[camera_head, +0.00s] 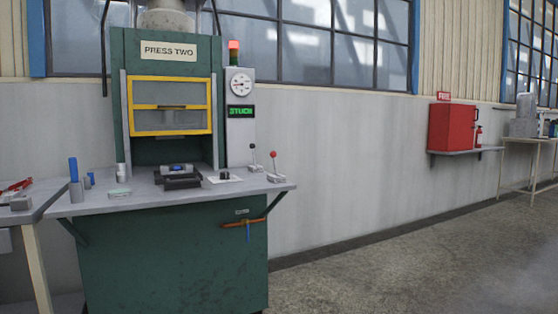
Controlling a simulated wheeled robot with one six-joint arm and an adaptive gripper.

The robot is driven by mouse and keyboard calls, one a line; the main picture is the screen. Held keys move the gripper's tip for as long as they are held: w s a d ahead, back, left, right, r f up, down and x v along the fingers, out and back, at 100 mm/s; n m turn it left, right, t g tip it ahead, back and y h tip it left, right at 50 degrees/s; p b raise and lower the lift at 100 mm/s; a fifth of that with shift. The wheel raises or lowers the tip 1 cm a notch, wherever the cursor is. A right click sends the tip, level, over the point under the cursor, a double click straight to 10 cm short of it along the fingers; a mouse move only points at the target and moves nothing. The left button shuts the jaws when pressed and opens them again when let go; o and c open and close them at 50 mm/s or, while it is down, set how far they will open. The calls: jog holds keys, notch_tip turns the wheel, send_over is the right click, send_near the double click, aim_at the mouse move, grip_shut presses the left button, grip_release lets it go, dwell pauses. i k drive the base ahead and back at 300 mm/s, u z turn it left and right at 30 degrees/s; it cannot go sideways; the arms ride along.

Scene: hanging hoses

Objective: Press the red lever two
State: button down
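A green machine (168,130) with a sign reading "PRESS TWO" stands at the left of the view. A red-knobbed lever (274,164) stands on a small base near the right end of its grey worktop (120,203). The lever leans slightly to the left at its top. A black-knobbed lever (253,158) stands just left of it. My gripper is not in view.
A display (241,112) reads what looks like "STUCK", below a dial (240,83) and a lit red lamp (233,45). A dark tray (178,177) sits on the worktop. A red cabinet (452,127) stands on a wall shelf (466,152). The floor (420,250) at the right is clear.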

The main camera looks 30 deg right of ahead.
aim_at(273, 155)
jog(key=k, duration=0.65)
jog(key=z, duration=0.6)
jog(key=i, duration=1.85)
jog(key=u, duration=0.55)
